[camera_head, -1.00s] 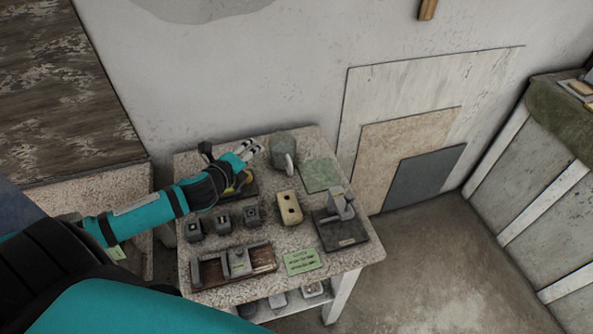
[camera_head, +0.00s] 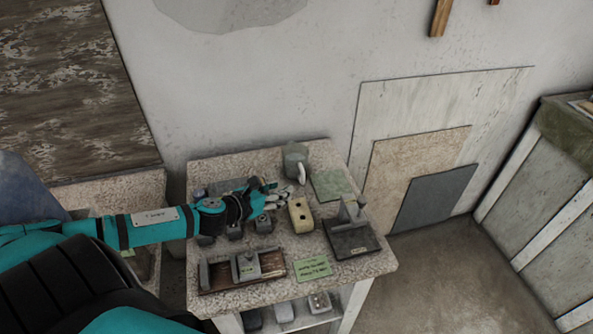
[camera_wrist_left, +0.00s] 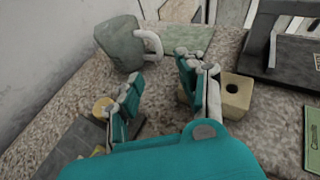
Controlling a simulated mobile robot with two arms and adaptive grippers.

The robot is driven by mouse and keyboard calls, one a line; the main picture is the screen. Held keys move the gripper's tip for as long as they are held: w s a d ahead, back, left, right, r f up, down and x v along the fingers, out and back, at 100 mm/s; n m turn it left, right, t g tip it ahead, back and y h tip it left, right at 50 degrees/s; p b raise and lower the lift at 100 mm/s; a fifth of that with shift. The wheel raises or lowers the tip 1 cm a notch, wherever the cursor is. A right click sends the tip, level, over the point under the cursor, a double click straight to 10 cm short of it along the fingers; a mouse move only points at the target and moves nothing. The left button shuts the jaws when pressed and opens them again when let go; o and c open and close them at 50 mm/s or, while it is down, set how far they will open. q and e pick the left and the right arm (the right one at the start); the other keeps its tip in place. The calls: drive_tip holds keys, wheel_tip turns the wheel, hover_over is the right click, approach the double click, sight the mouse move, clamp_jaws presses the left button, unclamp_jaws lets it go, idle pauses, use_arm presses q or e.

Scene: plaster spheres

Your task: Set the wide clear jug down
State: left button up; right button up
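The wide jug (camera_head: 295,158), grey-green with a pale handle, stands upright at the back of the speckled table (camera_head: 240,162). It also shows at the upper left of the left wrist view (camera_wrist_left: 120,44), its handle facing right. My left gripper (camera_head: 280,190) is just in front of the jug, low over the table. In the left wrist view its fingers (camera_wrist_left: 160,76) are spread with nothing between them, apart from the jug and its handle. My right gripper is not in view.
A green square mat (camera_head: 330,184) lies right of the jug. A yellowish block with holes (camera_head: 300,214) is close to my left gripper. A dark stand (camera_head: 350,232), a wooden rack (camera_head: 243,270) and a green card (camera_head: 313,268) are nearer the front.

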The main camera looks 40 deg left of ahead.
sight(301, 180)
use_arm(q)
drive_tip(key=x, duration=0.3)
drive_tip(key=shift+w+f+b, duration=0.2)
drive_tip(key=shift+w+b, duration=0.05)
drive_tip(key=shift+b, duration=0.15)
drive_tip(key=shift+b+x, duration=0.85)
drive_tip(key=shift+x, duration=2.15)
drive_tip(key=shift+r, duration=0.15)
clamp_jaws()
drive_tip(key=shift+r, duration=0.1)
